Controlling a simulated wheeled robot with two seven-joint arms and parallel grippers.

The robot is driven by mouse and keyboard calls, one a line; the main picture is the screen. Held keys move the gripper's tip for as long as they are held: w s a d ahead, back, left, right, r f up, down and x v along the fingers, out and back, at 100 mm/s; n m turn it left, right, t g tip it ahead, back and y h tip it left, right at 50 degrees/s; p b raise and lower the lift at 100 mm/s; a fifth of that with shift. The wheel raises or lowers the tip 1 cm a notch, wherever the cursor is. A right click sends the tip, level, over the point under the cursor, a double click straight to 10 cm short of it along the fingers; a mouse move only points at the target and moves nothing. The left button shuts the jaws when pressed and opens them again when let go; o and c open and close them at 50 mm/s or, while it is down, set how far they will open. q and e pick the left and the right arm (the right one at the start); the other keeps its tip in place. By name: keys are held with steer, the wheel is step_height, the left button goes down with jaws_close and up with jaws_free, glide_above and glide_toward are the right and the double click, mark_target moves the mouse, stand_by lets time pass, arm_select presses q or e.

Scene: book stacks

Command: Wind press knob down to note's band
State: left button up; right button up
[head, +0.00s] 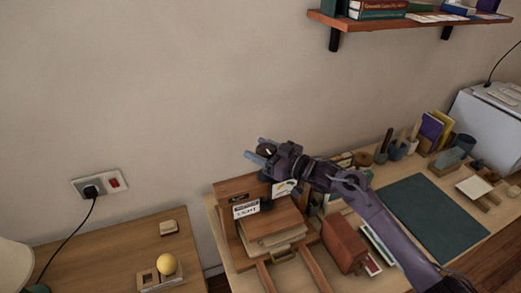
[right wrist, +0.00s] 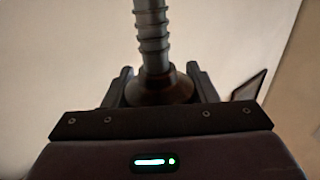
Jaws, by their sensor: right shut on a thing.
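The wooden book press (head: 235,190) stands on the desk below my right arm. A white note reading what looks like "LIGHT" (head: 246,209) is on its front. A white card with a coloured arc (head: 284,188) shows just right of it, partly under my gripper. My right gripper (head: 259,149) is above the press, shut on the knob. In the right wrist view the round dark brown knob (right wrist: 160,88) sits between the two fingers, with a grey threaded screw (right wrist: 152,35) running from it. The knob is mostly hidden in the head view. My left gripper is not in view.
A red-brown box-like object (head: 344,243) stands right of the press. A dark green mat (head: 436,218) lies further right, with cups and books behind it. A wall shelf (head: 400,24) hangs above. A side table (head: 120,244) with a yellow ball (head: 166,264) is at left.

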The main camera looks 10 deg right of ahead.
steer(key=o, duration=1)
steer(key=shift+s+d, duration=0.1)
steer(key=shift+s+d+f, duration=0.15)
steer(key=shift+s+d, duration=0.05)
steer(key=shift+d, duration=0.05)
steer(key=b+v, duration=0.2)
steer(key=v, duration=0.3)
steer(key=shift+s+d, duration=0.7)
steer(key=shift+s, duration=0.05)
